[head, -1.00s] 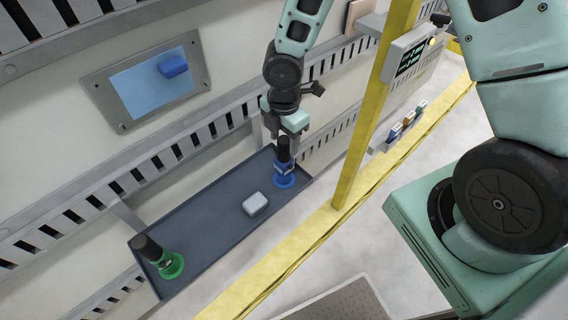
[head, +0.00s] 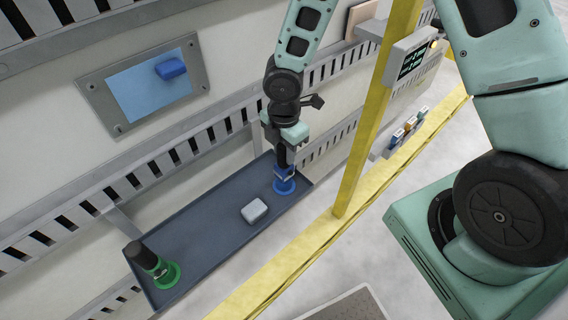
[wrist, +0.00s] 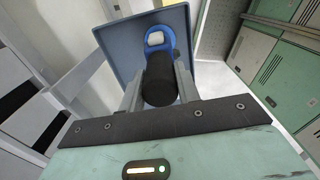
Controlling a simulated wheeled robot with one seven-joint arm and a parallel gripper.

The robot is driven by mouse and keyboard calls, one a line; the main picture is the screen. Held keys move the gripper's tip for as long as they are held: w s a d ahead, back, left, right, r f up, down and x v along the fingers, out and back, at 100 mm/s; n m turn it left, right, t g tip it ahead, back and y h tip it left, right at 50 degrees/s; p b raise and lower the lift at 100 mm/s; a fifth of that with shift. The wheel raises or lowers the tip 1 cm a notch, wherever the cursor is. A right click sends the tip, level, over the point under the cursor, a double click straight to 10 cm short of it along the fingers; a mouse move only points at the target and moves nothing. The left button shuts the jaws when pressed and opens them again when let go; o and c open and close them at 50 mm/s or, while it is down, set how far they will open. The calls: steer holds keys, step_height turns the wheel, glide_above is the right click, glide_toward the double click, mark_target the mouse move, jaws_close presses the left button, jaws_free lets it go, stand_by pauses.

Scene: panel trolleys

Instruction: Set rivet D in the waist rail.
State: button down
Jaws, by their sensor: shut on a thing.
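My gripper (head: 288,150) is shut on the black handle of a blue tool (head: 284,185), which stands at the right end of the dark tray (head: 200,226). In the wrist view the handle (wrist: 160,80) lies between my fingers, with the blue ring (wrist: 148,53) beyond it. The tool's base looks still in contact with the tray. A green tool (head: 163,272) with a black handle stands at the tray's left end. The slotted rail (head: 170,155) runs along the wall above the tray. No rivet letter is readable.
A pale block (head: 254,210) lies mid-tray. A yellow post (head: 375,120) and yellow floor-side rail (head: 290,262) stand right of the tray, with a small display box (head: 409,58) on the post. A blue block (head: 171,68) shows on the framed wall panel (head: 145,85).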

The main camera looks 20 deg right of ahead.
steer(key=shift+r+p, duration=1.95)
steer(key=shift+r, duration=0.1)
